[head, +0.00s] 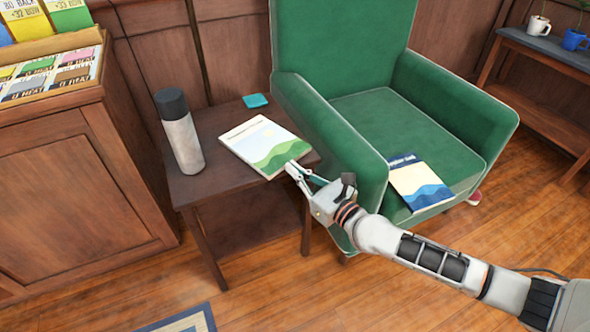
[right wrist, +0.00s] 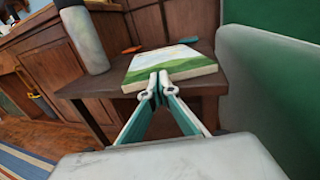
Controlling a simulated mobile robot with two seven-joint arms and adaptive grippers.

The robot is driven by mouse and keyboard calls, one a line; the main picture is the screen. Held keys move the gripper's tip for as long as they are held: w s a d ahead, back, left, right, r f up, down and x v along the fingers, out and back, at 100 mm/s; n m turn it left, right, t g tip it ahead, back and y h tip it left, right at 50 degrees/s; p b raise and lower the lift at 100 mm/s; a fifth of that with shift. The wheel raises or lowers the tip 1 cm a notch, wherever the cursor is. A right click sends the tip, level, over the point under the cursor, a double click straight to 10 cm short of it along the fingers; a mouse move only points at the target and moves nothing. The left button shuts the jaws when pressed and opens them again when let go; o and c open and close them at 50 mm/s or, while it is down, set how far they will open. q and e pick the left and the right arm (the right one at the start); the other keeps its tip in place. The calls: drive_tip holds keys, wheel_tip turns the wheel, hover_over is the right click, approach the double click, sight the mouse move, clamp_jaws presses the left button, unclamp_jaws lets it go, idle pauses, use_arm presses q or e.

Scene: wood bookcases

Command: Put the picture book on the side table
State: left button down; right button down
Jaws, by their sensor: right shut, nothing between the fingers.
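A book with a green-hills cover (head: 258,147), which looks like a picture book, lies flat on the dark wood side table (head: 212,182). Its near right corner is close to the table's front right edge. It also shows in the right wrist view (right wrist: 170,66). My right gripper (head: 292,170) is at the book's near edge, its fingertips together with nothing between them; in the right wrist view the tips (right wrist: 157,84) meet just in front of that edge. Whether they touch the book I cannot tell. My left gripper is not in view.
A grey bottle with a dark cap (head: 180,135) and a teal coaster (head: 255,101) share the table. A green armchair (head: 350,150) stands close at right, with a blue-wave book (head: 419,183) on its seat. A wood cabinet (head: 75,190) is at left.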

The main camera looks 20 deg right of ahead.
drive_tip(key=shift+w, duration=0.1)
drive_tip(key=x, duration=0.3)
drive_tip(key=shift+w+a, duration=0.1)
drive_tip(key=shift+w, duration=0.2)
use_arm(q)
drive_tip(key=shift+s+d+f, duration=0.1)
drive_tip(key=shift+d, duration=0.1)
use_arm(e)
drive_tip(key=shift+s, duration=0.2)
